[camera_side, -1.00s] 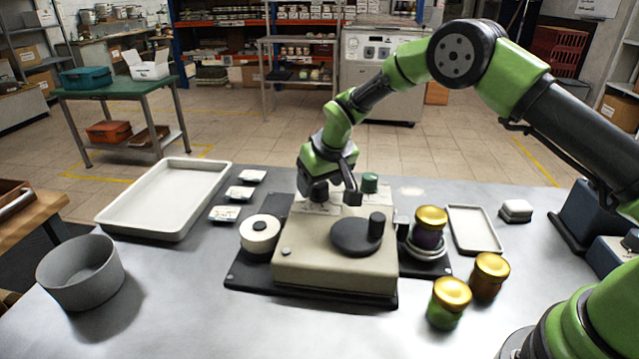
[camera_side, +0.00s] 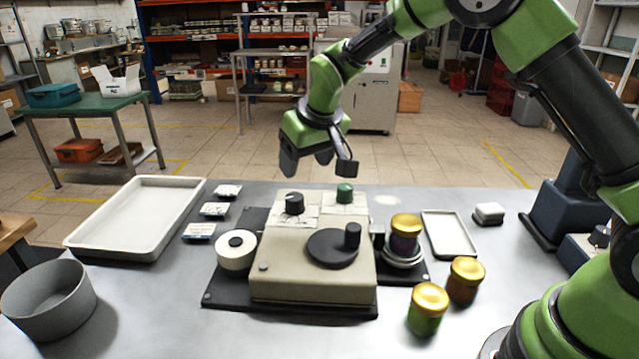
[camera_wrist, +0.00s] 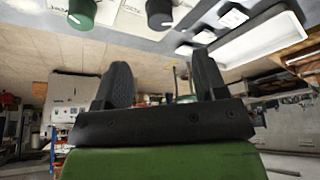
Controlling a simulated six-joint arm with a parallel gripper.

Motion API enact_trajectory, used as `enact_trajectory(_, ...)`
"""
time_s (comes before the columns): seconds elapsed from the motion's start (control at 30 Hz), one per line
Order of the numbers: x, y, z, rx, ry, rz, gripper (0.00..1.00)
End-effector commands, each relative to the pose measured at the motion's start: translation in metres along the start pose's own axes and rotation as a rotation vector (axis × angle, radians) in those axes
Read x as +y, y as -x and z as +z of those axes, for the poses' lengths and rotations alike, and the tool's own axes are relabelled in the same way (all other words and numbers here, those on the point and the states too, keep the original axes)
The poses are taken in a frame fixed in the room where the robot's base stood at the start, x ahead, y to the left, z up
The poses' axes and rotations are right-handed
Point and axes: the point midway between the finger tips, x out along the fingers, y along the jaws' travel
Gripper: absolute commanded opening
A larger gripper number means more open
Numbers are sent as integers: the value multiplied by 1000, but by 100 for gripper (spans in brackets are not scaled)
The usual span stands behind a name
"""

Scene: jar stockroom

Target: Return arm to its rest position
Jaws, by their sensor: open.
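My green arm reaches over the table from the right in the side view. My gripper (camera_side: 307,165) is in the air above and behind the beige machine (camera_side: 312,275), apart from its knobs. In the wrist view my gripper (camera_wrist: 162,88) shows two dark fingers spread wide with nothing between them. The machine has a black knob (camera_side: 294,203) and a green knob (camera_side: 344,193) on top, and a black crank disc (camera_side: 333,248) in front. In the wrist view the green knob (camera_wrist: 82,12) and the black knob (camera_wrist: 159,13) show at the top edge.
A gold-lidded jar (camera_side: 404,234) stands on a round holder at the machine's right. Two more jars, green (camera_side: 426,311) and amber (camera_side: 465,281), stand in front. A white tray (camera_side: 138,215) and grey bowl (camera_side: 48,302) are on the left. Air above the machine is clear.

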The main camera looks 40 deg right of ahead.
Motion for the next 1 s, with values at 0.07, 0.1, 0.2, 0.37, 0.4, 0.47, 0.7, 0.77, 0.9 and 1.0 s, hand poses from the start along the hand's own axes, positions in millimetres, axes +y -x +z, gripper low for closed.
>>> enact_trajectory(0.07,2,21,0,15,-19,-8,65)
enact_trajectory(0.1,4,35,2,23,-32,-14,65)
enact_trajectory(0.2,9,78,14,45,-73,-35,65)
enact_trajectory(0.37,17,144,48,81,-144,-76,65)
enact_trajectory(0.4,19,158,60,90,-161,-88,65)
enact_trajectory(0.47,21,178,77,104,-185,-106,65)
enact_trajectory(0.7,26,226,157,158,-270,-181,65)
enact_trajectory(0.77,26,230,174,167,-287,-198,65)
enact_trajectory(0.9,25,234,203,183,-312,-226,65)
enact_trajectory(1.0,25,234,212,188,-319,-235,65)
